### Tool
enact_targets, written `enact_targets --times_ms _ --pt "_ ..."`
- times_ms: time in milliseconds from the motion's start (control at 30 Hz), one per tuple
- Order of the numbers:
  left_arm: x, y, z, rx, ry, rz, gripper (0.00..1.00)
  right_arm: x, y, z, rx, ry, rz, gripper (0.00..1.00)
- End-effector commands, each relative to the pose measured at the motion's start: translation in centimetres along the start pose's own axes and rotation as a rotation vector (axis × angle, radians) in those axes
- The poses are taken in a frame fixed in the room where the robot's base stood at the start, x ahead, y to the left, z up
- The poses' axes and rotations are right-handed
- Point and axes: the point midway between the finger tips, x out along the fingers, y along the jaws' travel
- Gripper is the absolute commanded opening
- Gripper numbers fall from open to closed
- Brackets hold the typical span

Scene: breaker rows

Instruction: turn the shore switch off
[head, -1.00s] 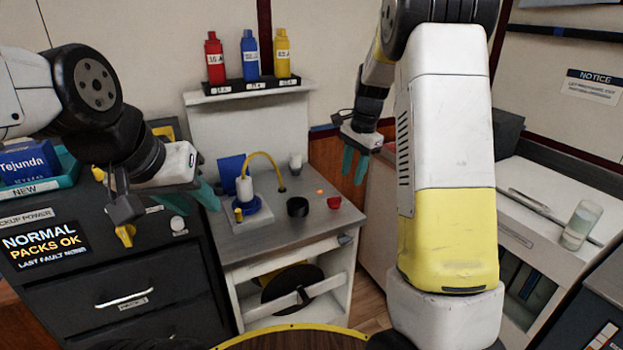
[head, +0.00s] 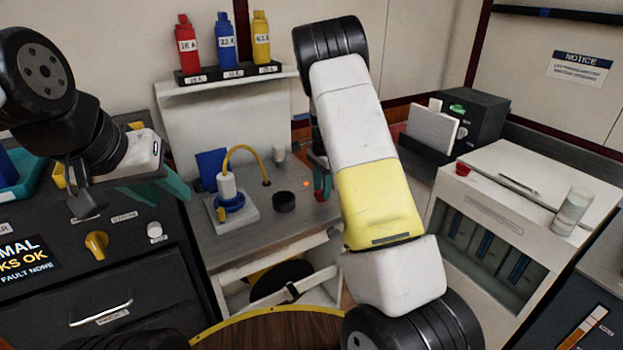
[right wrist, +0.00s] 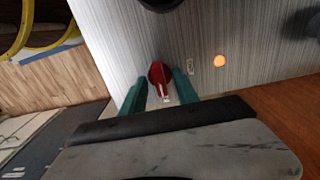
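A red knob (head: 321,196) sits on the grey worktop beside a lit orange lamp (head: 306,184); no name is readable on it. My right gripper (head: 323,178) is over it, fingers pointing down, partly hiding it. In the right wrist view the red knob (right wrist: 158,73), with a pale pointer mark, lies between and just beyond the green fingertips of my right gripper (right wrist: 160,88). Gaps show on both sides, so the gripper is open; contact cannot be seen. My left gripper (head: 165,186) is open and empty above the dark cabinet's right edge.
A black round knob (head: 284,202) and a blue plug with yellow cable (head: 230,203) are left of the red knob. The dark cabinet has a yellow knob (head: 96,243). Another red knob (head: 463,169) is on the white cabinet (head: 440,215). Bottles (head: 226,42) stand on the shelf.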

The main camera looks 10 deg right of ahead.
Motion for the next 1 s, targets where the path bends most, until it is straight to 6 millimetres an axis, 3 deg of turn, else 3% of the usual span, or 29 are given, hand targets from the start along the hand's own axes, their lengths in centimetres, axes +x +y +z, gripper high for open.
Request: enact_targets --times_ms 267,467,1000 --pt "0.00 0.00 0.00 0.000 0.000 0.000 0.36 0.22 0.00 0.02 -0.001 -0.001 0.000 0.36" --pt "0.00 0.00 0.00 0.000 0.000 0.000 0.36 0.20 0.00 0.03 -0.001 0.000 0.000 0.00" --pt "0.00 0.00 0.00 0.000 0.000 0.000 0.36 0.15 -0.04 0.06 -0.089 -0.001 -0.002 0.00"
